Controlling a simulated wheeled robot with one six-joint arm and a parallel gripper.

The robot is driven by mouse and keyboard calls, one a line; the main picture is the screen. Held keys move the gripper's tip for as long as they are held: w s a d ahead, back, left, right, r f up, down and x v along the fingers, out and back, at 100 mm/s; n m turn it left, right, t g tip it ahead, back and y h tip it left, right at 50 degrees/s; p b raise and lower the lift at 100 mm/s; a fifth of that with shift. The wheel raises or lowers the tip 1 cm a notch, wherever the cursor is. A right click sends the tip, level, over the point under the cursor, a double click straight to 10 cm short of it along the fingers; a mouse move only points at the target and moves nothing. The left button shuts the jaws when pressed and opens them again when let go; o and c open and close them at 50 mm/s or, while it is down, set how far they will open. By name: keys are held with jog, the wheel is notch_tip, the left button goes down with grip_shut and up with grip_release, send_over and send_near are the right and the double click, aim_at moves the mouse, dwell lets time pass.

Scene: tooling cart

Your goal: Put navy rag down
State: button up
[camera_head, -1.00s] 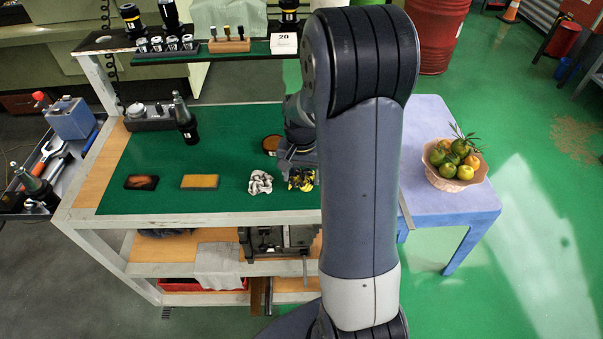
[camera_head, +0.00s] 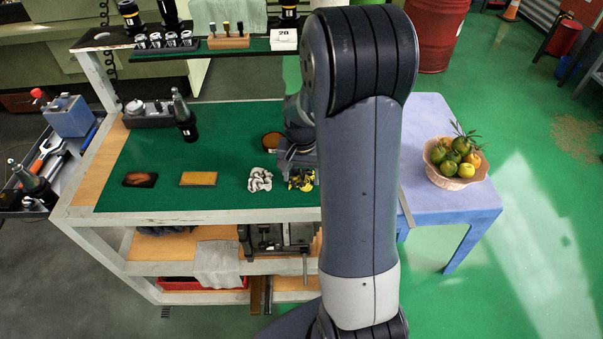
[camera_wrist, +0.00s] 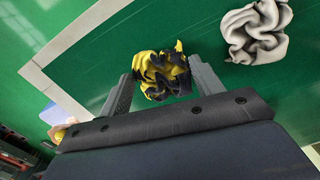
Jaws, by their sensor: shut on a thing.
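A crumpled yellow rag with dark navy-black patches (camera_wrist: 160,76) is between the two fingers of my gripper (camera_wrist: 160,88) in the wrist view. My gripper is shut on it. In the head view the same rag (camera_head: 301,180) shows at the front right of the green cart top (camera_head: 225,140), partly hidden by my arm. It is at or just above the mat; I cannot tell whether it touches. A crumpled grey-white rag (camera_head: 260,180) lies just left of it and also shows in the wrist view (camera_wrist: 256,32). A dark bluish cloth (camera_head: 165,230) lies on the shelf below.
A yellow-topped block (camera_head: 199,179) and a dark brown-topped block (camera_head: 140,180) lie further left on the mat. A round amber-topped item (camera_head: 272,141) is behind the rags. The middle of the mat is clear. A fruit bowl (camera_head: 455,182) stands on the blue table at right.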

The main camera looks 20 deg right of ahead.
jog(key=o, duration=1)
notch_tip(320, 180, up, 11)
jog(key=shift+f+b, duration=0.1)
jog(key=shift+b, duration=0.2)
jog(key=shift+f, duration=0.1)
notch_tip(320, 180, down, 11)
jog(key=shift+r+p, duration=0.2)
jog(key=shift+p, duration=0.2)
jog(key=shift+r, duration=0.35)
